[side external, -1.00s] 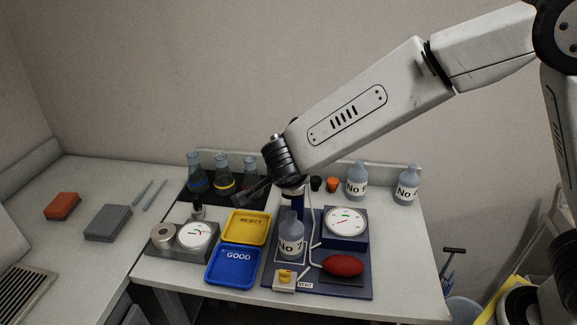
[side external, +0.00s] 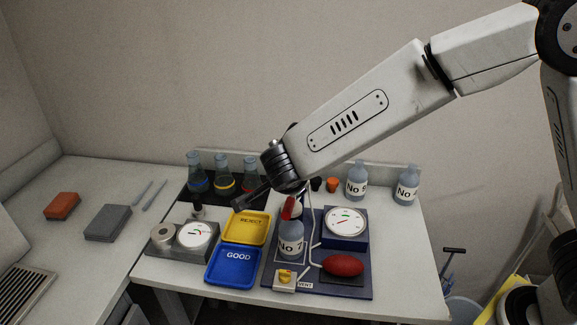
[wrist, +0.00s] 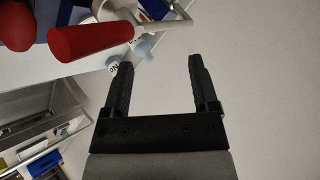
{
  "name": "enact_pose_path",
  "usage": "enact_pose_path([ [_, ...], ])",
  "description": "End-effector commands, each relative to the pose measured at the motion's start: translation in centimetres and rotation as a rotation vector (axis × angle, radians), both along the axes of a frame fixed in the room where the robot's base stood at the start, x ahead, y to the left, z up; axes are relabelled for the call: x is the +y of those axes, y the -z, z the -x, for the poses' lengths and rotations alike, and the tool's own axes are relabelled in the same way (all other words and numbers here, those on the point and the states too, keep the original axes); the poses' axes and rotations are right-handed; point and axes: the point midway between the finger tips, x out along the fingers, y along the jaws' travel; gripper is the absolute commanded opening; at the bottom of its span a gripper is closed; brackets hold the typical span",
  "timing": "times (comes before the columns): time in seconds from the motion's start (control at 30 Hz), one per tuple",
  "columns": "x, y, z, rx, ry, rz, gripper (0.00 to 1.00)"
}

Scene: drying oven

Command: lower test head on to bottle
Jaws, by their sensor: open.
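The bottle marked No 7 (side external: 291,241) stands upright on the dark blue test stand (side external: 272,285). A red handle (side external: 289,208) shows just above the bottle, under my wrist. In the wrist view the red handle (wrist: 90,41) is large, on a pale rod, left of my fingers. I cannot make out the test head clearly, nor whether it touches the bottle. My gripper (wrist: 158,65) is open and empty, apart from the handle. In the side external view my gripper (side external: 238,204) reaches left of the stand, above the yellow REJECT tray (side external: 246,241).
A red bulb (side external: 343,265) and a dial gauge (side external: 345,221) are on the stand's right. The blue GOOD tray (side external: 233,279) lies left. Several flasks (side external: 224,183) and bottles (side external: 357,187) stand along the back. A gauge block (side external: 208,255) is at left.

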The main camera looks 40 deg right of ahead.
Motion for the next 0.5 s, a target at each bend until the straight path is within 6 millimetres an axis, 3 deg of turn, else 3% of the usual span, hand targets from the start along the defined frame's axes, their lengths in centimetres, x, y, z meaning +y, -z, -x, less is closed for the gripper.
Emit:
enact_pose_path([
  [0.5, 2.8, -4.0, 3.3, 0.0, -0.001, -0.001, 0.76],
])
